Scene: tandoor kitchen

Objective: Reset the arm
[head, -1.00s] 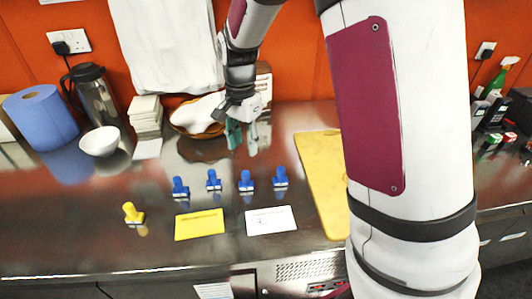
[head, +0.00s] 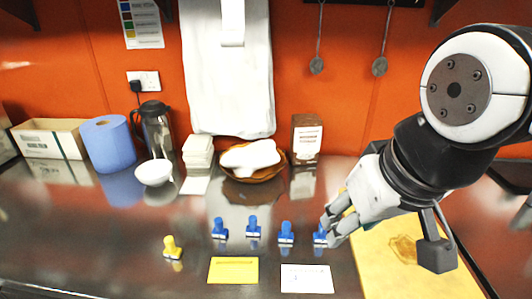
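My gripper (head: 329,229) is at the right of the head view, its two grey fingers pointing left and down with a gap between them. Nothing is visibly held. The rightmost blue stamp-like piece (head: 320,237) shows just left of the fingertips; I cannot tell whether they touch it. My arm (head: 462,118) reaches in from the right edge, bent, and hides part of the wall and counter there.
Three more blue pieces (head: 253,228) and a yellow one (head: 172,246) stand on the steel counter. A yellow card (head: 233,270) and a white card (head: 307,279) lie in front. Behind are a jug (head: 157,130), bowl (head: 154,173) and basket (head: 252,173). A yellow board (head: 385,270) lies right.

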